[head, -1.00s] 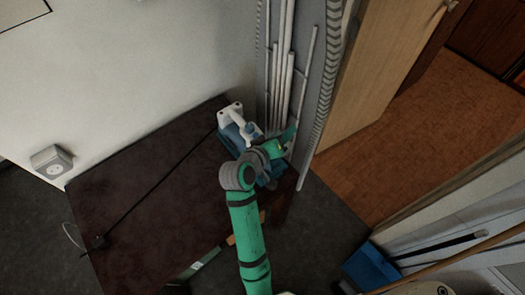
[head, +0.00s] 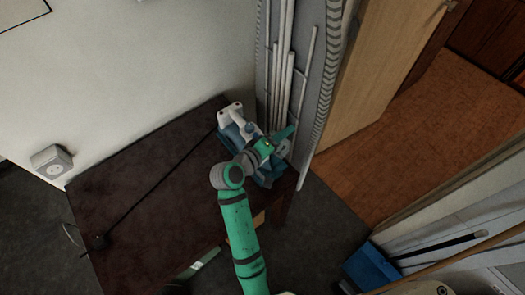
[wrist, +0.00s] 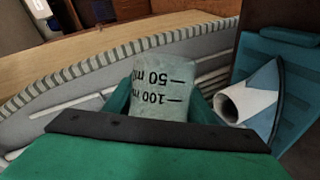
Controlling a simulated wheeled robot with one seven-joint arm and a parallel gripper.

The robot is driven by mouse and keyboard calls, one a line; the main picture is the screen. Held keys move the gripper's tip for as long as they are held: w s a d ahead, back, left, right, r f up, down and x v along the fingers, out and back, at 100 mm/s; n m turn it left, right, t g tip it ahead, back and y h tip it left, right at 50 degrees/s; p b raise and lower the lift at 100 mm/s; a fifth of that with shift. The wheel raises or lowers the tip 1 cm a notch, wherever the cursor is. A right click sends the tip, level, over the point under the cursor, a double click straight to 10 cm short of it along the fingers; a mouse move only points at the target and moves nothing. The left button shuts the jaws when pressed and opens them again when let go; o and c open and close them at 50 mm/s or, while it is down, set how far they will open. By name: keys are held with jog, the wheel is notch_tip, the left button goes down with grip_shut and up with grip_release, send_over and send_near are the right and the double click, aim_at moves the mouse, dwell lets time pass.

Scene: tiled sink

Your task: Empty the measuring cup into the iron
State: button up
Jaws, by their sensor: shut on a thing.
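The iron (head: 231,112) is blue and white and stands at the right end of the dark table, against the wall corner. In the wrist view, blue and white parts of the iron (wrist: 248,103), one with a round open end, show just right of the cup. My gripper (wrist: 161,102) is shut on the pale, translucent measuring cup (wrist: 160,82), one green finger on each side. The cup's 50 and 100 ml marks appear upside down in the picture. Its opening and contents cannot be made out. In the head view, my gripper (head: 281,146) is over the iron's right side; my arm hides part of the iron.
The dark table (head: 140,190) is mostly clear, crossed by a black cord (head: 150,192). White pipes (head: 285,70) and a ribbed hose (head: 328,75) stand close behind my gripper. A wooden door (head: 385,60) is to the right.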

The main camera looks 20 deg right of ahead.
jog(key=shift+r+n+h, duration=0.25)
jog(key=shift+n+h, duration=0.05)
jog(key=shift+n, duration=0.1)
jog(key=shift+r, duration=0.15)
jog(key=shift+s+d+r+n+g, duration=0.1)
jog(key=shift+d+r+n+g, duration=0.1)
jog(key=shift+r+n+g, duration=0.1)
dwell(0.5)
jog(key=shift+a+r+n+h, duration=0.3)
jog(key=shift+r+h, duration=0.1)
jog(key=shift+r, duration=0.1)
dwell(0.4)
jog(key=shift+d+r+n, duration=0.15)
jog(key=shift+r+n, duration=0.1)
jog(key=shift+n, duration=0.05)
jog(key=shift+r+n+h+p, duration=0.25)
jog(key=shift+n+h+p, duration=0.05)
jog(key=shift+h+p, duration=0.1)
dwell(0.6)
jog(key=shift+w+r+n, duration=0.15)
jog(key=shift+w+n, duration=0.15)
jog(key=shift+n, duration=0.1)
jog(key=shift+s+h, duration=0.15)
jog(key=shift+h, duration=0.15)
